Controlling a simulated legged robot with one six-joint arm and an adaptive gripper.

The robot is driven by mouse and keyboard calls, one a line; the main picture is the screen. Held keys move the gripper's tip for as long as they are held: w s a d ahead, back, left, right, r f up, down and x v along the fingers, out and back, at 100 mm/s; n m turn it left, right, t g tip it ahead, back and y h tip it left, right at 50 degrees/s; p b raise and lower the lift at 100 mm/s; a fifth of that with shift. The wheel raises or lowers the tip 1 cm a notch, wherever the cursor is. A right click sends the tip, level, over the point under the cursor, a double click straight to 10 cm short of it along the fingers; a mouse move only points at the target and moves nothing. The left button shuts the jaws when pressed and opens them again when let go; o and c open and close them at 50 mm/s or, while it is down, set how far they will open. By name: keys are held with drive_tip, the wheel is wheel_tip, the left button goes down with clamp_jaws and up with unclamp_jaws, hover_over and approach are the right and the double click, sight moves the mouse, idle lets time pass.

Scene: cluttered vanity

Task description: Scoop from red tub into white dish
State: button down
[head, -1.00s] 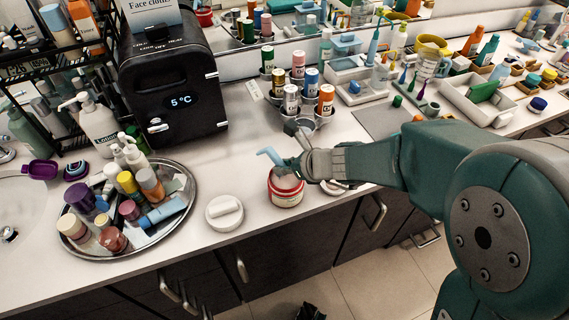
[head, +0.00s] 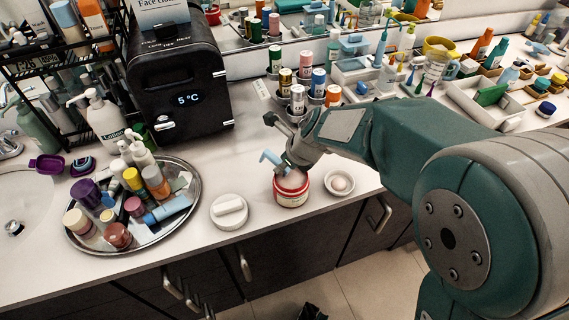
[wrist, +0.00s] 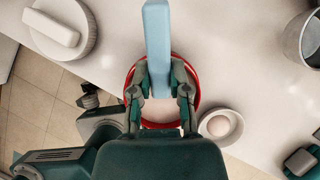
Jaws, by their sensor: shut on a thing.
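The red tub (head: 291,193) stands near the counter's front edge, with pale cream inside; its red rim also shows in the wrist view (wrist: 199,84). The small white dish (head: 339,194) is just right of the tub. A pale pinkish lump (wrist: 222,123) lies in the dish. My gripper (wrist: 160,75) is shut on a light blue scoop (wrist: 156,40), above the tub opening. The scoop's blue handle (head: 270,158) sticks out to the left in the head view. The scoop's lower end is hidden by my gripper, so I cannot tell whether it touches the cream.
A white lid with a bar handle (head: 229,212) lies left of the tub. A round metal tray (head: 190,203) of bottles is farther left. A black mini fridge (head: 180,85) stands behind. Metal cups with capped bottles (head: 298,100) stand behind my wrist.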

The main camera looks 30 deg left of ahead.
drive_tip(key=h, duration=0.2)
drive_tip(key=a+f+h, duration=0.1)
drive_tip(key=shift+a+g+h, duration=0.2)
drive_tip(key=shift+g+h, duration=0.1)
drive_tip(key=shift+h, duration=0.1)
drive_tip(key=shift+d+f, duration=0.1)
idle(0.5)
drive_tip(key=shift+w+a+r, duration=0.1)
drive_tip(key=shift+a+r, duration=0.05)
drive_tip(key=shift+r, duration=0.6)
drive_tip(key=shift+a+r, duration=0.1)
drive_tip(key=shift+r, duration=0.6)
drive_tip(key=shift+d+r, duration=0.15)
drive_tip(key=shift+r, duration=1.1)
drive_tip(key=shift+d+r+y, duration=0.2)
drive_tip(key=shift+r+y, duration=0.05)
drive_tip(key=shift+y, duration=0.35)
